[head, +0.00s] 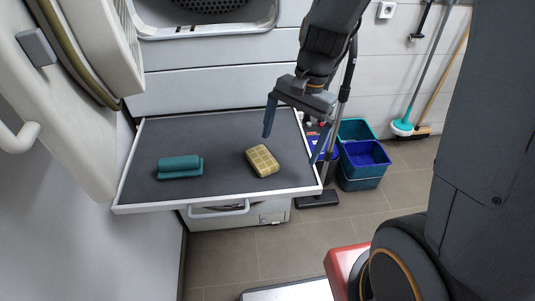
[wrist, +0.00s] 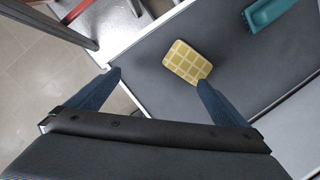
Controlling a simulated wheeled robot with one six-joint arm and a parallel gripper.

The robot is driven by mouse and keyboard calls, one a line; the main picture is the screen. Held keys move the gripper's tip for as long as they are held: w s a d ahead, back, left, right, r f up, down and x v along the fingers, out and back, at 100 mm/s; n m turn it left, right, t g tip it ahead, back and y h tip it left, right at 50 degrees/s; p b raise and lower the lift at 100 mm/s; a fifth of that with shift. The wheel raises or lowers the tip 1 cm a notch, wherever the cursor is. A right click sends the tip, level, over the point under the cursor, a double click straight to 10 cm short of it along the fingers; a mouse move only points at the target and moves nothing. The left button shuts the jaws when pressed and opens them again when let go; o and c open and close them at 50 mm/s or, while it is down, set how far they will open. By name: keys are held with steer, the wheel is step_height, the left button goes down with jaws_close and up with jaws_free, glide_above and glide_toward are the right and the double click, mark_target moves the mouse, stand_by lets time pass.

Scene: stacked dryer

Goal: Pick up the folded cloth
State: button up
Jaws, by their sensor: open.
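A yellow block with a pale grid pattern (head: 262,160), which looks like the folded cloth, lies on the dark grey pull-out shelf (head: 215,130), right of its middle. In the wrist view the same cloth (wrist: 186,61) shows just beyond the fingertips, nearer the right finger. My gripper (head: 290,148) is open and empty, with blue fingers apart, above the shelf's right side. In the wrist view the gripper's fingers (wrist: 159,79) do not enclose the cloth. I cannot tell whether a finger touches it.
A teal item (head: 180,167) lies on the shelf left of the cloth. The shelf has a raised white rim (head: 220,201). An open dryer door (head: 60,90) stands at the left. Blue and teal buckets (head: 363,160) and a dark stand are right of the shelf. The shelf's middle is clear.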

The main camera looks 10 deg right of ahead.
mark_target(264, 157)
steer(key=w+a+m, duration=0.1)
steer(key=w+a+m+y+p, duration=0.1)
steer(key=a+m, duration=0.1)
steer(key=w+a+m+y, duration=0.1)
steer(key=m, duration=0.1)
steer(key=shift+w+a+r+g, duration=0.1)
steer(key=shift+a+r+g, duration=0.15)
steer(key=shift+g, duration=0.15)
steer(key=shift+p+x, duration=0.35)
steer(key=shift+x, duration=0.5)
steer(key=shift+w+d+f+p+x, duration=0.15)
steer(key=shift+p+x, duration=0.15)
steer(key=shift+x, duration=0.55)
steer(key=shift+w+d+p+x, duration=0.1)
steer(key=shift+d+p+x, duration=0.15)
steer(key=shift+x, duration=0.65)
steer(key=shift+w+d+f+p+x, duration=0.1)
steer(key=shift+p+x, duration=0.25)
steer(key=shift+x, duration=0.5)
steer(key=shift+s, duration=0.2)
steer(key=shift+c, duration=0.5)
steer(key=c, duration=1.1)
steer(key=shift+c, duration=0.2)
steer(key=shift+r, duration=0.1)
